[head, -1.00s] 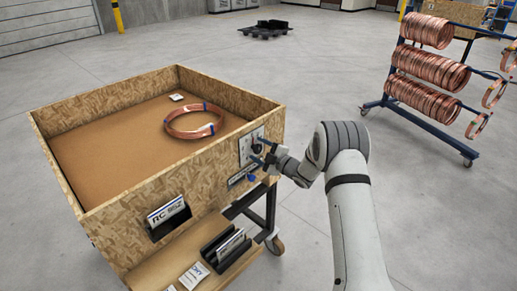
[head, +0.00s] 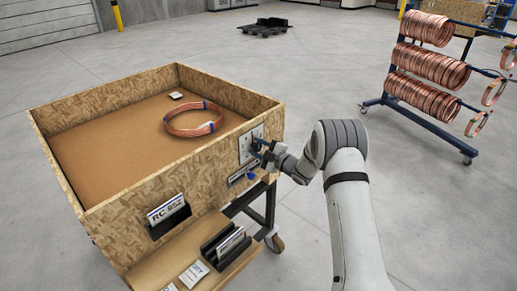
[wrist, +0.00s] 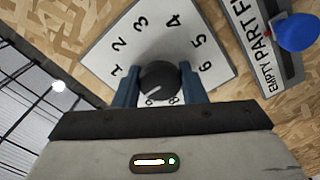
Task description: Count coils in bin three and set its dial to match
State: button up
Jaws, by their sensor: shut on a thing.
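The bin (head: 60,185) is an open chipboard box on a wheeled cart. One ring-shaped copper coil (head: 193,121) with blue ties lies on its floor; I see no other coil inside. My gripper (head: 262,148) is shut on the dial, one blue finger on each side.
A blue knob (wrist: 298,32) and an "EMPTY PART F..." label sit beside the plate. A white card lies in the bin. A label holder (head: 168,217) is on the front wall. A rack of copper coils (head: 428,97) stands at the right, with open floor between.

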jog(key=shift+f+b, duration=0.2)
jog(key=shift+b, duration=0.2)
jog(key=m+b, duration=0.2)
jog(key=m, duration=0.1)
jog(key=shift+f+b, duration=0.15)
jog(key=shift+b, duration=0.25)
jog(key=shift+m+b, duration=1.05)
jog(key=shift+m, duration=0.95)
jog(key=shift+d, duration=0.1)
jog(key=o, duration=1)
jog(key=shift+r, duration=0.25)
jog(key=b+v, duration=0.1)
jog(key=v, duration=0.6)
jog(key=shift+s+d, duration=0.3)
